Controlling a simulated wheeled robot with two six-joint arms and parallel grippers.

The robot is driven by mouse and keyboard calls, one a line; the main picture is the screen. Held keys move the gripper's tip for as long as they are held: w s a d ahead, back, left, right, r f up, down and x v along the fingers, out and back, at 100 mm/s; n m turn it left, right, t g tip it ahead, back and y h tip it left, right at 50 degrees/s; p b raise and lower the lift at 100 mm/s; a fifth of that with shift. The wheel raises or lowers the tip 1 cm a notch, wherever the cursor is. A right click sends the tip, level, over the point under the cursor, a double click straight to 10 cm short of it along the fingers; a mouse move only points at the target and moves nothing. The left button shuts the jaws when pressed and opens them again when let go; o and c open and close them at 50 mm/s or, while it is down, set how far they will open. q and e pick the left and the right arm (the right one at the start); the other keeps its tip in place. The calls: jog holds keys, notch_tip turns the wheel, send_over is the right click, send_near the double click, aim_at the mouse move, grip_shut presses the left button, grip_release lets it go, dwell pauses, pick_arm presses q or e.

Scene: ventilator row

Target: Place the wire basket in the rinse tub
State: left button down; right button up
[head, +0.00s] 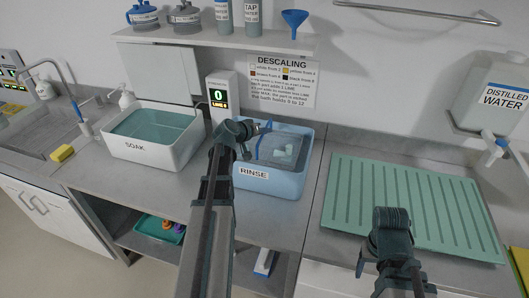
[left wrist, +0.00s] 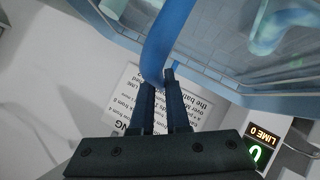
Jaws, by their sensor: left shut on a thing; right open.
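The blue rinse tub (head: 270,183), labelled RINSE, stands on the counter in the middle. The wire basket (head: 287,150) appears inside its walls, partly hidden by my left arm; I cannot tell whether it rests on the bottom. My left gripper (head: 262,128) is over the tub's back left part. In the left wrist view its fingers (left wrist: 160,80) are shut on the basket's blue handle (left wrist: 166,40), with fine mesh and the tub's rim (left wrist: 270,101) beyond. My right gripper (head: 362,262) is open and empty at the front edge of the green drain mat.
The white soak tub (head: 150,157) holds teal liquid left of the rinse tub. The ribbed green mat (head: 405,200) at right is bare. A shelf (head: 215,40) runs above the tubs.

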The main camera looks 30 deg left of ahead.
pick_arm(q)
jog(key=b, duration=0.5)
send_over(264, 154)
jog(key=shift+w+f, duration=0.15)
jog(key=shift+f, duration=2.8)
pick_arm(e)
jog(key=shift+f, duration=2.9)
pick_arm(q)
jog(key=shift+f, duration=0.1)
jog(key=c, duration=0.9)
grip_release()
pick_arm(e)
jog(key=shift+f, duration=0.1)
pick_arm(q)
jog(key=shift+r+p, duration=0.3)
jog(key=shift+p, duration=0.05)
jog(key=p+v, duration=0.5)
jog(key=v, duration=0.7)
jog(key=shift+f+p, duration=0.1)
jog(key=shift+p, duration=0.25)
pick_arm(e)
notch_tip(264, 154, up, 6)
